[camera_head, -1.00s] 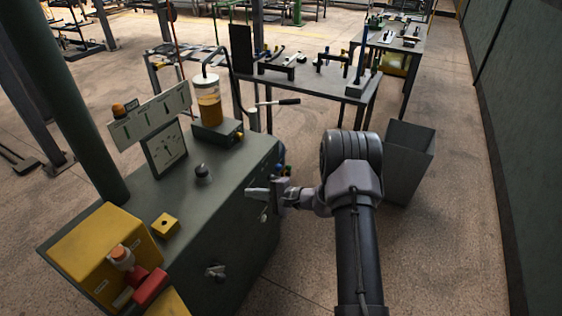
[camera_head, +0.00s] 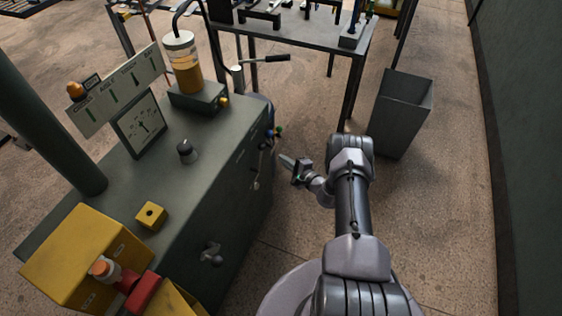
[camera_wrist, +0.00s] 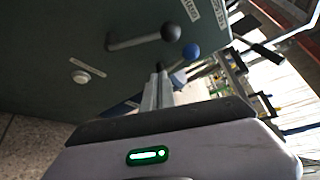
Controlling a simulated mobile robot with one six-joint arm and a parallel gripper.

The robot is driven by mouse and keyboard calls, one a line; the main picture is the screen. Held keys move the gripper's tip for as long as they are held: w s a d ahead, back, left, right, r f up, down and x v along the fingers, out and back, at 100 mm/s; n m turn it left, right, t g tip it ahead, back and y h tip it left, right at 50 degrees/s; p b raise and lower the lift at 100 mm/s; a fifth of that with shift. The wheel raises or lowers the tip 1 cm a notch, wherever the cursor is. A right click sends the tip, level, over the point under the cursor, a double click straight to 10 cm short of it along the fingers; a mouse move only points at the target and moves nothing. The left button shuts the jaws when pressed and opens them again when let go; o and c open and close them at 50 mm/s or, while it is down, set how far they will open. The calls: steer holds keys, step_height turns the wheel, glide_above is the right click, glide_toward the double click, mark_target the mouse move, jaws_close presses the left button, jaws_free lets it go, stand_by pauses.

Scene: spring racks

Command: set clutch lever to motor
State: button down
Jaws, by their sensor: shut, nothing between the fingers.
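A lever with a dark round knob (camera_wrist: 171,32) sticks out from the side of the green machine cabinet in the wrist view. A second knob, blue (camera_wrist: 192,51), is beside it. I cannot tell which is the clutch lever. Small white labels (camera_wrist: 190,9) sit near them, too small to read. In the head view the blue knob (camera_head: 269,134) is at the cabinet's far right side. My gripper (camera_head: 284,159) is in front of that side, shut and empty. In the wrist view its fingertips (camera_wrist: 160,72) point toward the knobs; contact is not clear.
The cabinet top (camera_head: 190,165) carries a gauge (camera_head: 140,124), an oil cylinder (camera_head: 183,65) and a yellow box (camera_head: 75,255). A grey bin (camera_head: 402,112) and a workbench (camera_head: 300,30) stand beyond. Floor is open to the right.

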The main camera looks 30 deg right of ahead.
steer(key=w+a+b, duration=0.2)
steer(key=w+a, duration=0.2)
steer(key=w, duration=0.1)
steer(key=shift+w+a+b, duration=0.15)
steer(key=shift+a+b, duration=0.05)
steer(key=shift+b, duration=0.1)
steer(key=shift+s+a+r, duration=0.2)
steer(key=shift+a+r, duration=0.05)
steer(key=shift+a, duration=0.05)
stand_by(0.5)
steer(key=s+a, duration=0.1)
steer(key=s+a+n+t, duration=0.1)
steer(key=a, duration=0.1)
steer(key=s+a+n, duration=0.1)
steer(key=shift+s+a+r+p, duration=0.1)
steer(key=shift+s+a+p, duration=0.25)
stand_by(0.4)
steer(key=shift+s+a+f, duration=0.2)
steer(key=shift+a+f, duration=0.05)
steer(key=shift+f, duration=0.05)
stand_by(0.4)
steer(key=shift+d, duration=0.1)
